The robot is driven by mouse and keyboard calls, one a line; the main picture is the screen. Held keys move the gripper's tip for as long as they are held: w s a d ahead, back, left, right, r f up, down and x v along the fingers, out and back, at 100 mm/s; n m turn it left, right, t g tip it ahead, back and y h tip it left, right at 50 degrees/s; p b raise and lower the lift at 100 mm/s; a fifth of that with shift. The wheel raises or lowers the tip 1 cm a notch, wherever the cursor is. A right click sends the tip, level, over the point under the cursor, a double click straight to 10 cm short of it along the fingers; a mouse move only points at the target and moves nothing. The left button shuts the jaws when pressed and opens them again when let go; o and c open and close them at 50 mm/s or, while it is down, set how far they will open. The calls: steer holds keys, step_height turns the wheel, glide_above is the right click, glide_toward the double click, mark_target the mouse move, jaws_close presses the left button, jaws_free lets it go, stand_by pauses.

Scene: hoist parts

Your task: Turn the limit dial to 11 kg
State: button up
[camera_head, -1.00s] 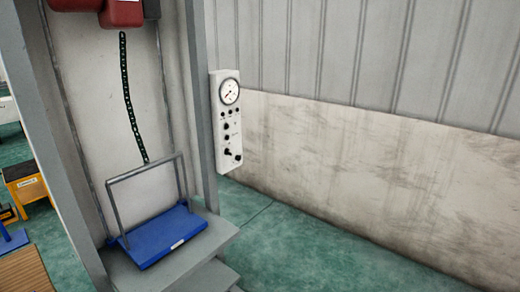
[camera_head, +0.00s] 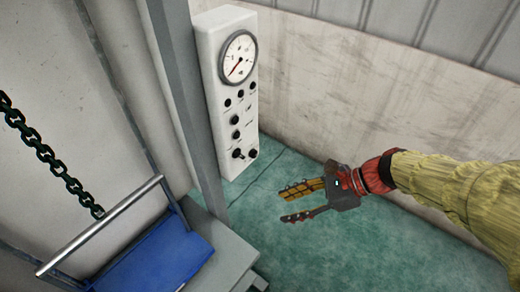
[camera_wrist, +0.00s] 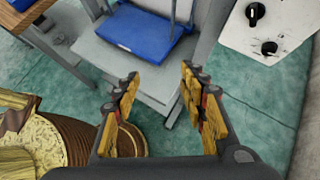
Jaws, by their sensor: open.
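The white control panel (camera_head: 219,130) is fixed beside a grey post. It carries a round gauge (camera_head: 238,57) with a red needle and several black knobs. In the wrist view my gripper (camera_wrist: 160,78) points toward a blue platform, with the panel (camera_wrist: 290,25) at upper right.
The grey post (camera_head: 192,100) stands just left of the panel. A blue platform (camera_head: 165,262) with a metal handle bar (camera_head: 100,228) rests on a grey base, with a dark chain (camera_head: 45,150) above. Green floor is clear around my gripper.

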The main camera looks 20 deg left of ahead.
steer(key=w+a+m+y+p, duration=0.2)
steer(key=w+a+m+y, duration=0.1)
steer(key=w+a+m, duration=0.25)
steer(key=m+t+y+p, duration=0.5)
steer(key=m+t, duration=0.4)
steer(key=m, duration=1.3)
glide_toward(256, 156)
steer(key=a+r+h+p, duration=0.1)
steer(key=shift+x, duration=3.7)
steer(key=shift+c, duration=0.9)
jaws_close()
